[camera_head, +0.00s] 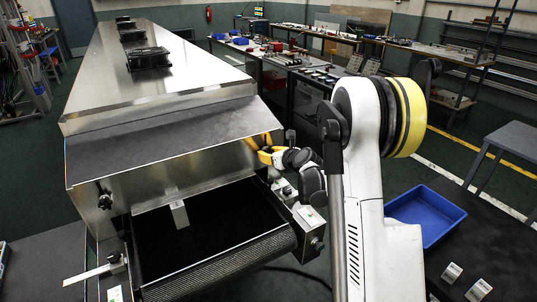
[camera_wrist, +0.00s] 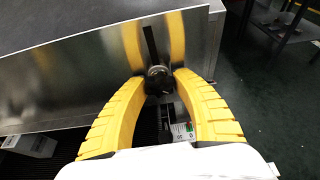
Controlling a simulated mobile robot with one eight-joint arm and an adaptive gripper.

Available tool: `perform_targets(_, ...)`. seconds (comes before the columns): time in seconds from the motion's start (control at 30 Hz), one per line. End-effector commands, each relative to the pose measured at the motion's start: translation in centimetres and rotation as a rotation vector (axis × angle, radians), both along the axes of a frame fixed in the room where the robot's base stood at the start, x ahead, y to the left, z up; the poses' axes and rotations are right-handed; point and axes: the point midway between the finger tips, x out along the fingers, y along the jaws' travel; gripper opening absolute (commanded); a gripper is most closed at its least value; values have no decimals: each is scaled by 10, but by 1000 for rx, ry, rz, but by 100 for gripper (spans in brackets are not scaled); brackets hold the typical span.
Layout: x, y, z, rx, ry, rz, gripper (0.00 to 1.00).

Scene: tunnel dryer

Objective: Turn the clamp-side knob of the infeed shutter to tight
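In the wrist view, a dark round knob (camera_wrist: 158,75) sits on the shiny metal shutter plate (camera_wrist: 85,70), below a dark vertical slot. The yellow fingers of my gripper (camera_wrist: 160,80) stand on either side of this knob, with their tips close to it. I cannot tell whether they touch it. In the head view, my gripper (camera_head: 262,152) is at the right end of the shutter, under the sloping hood, and the knob there is hidden. A second dark knob (camera_head: 105,200) shows at the shutter's left end. No tightness setting can be read on the gripped-side knob.
The dark infeed belt (camera_head: 225,225) lies below the shutter, with a small pale block (camera_head: 179,213) over it. A metal side box (camera_head: 309,222) with a knob stands right of the belt. A blue tray (camera_head: 428,212) lies further right. A small coloured scale (camera_wrist: 183,130) shows below the fingers.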

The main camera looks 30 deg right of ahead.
Motion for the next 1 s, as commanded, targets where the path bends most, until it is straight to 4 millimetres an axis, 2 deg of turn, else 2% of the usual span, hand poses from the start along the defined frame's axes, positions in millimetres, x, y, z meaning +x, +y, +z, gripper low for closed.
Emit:
perform_targets(0.03,0,0,0,0,0,0,14)
perform_targets(0.07,0,0,0,0,0,0,5)
perform_targets(0.1,0,0,0,0,0,0,3)
perform_targets(0.57,0,-1,0,53,2,-2,3)
perform_targets(1.0,-1,-1,-1,393,12,-2,3)
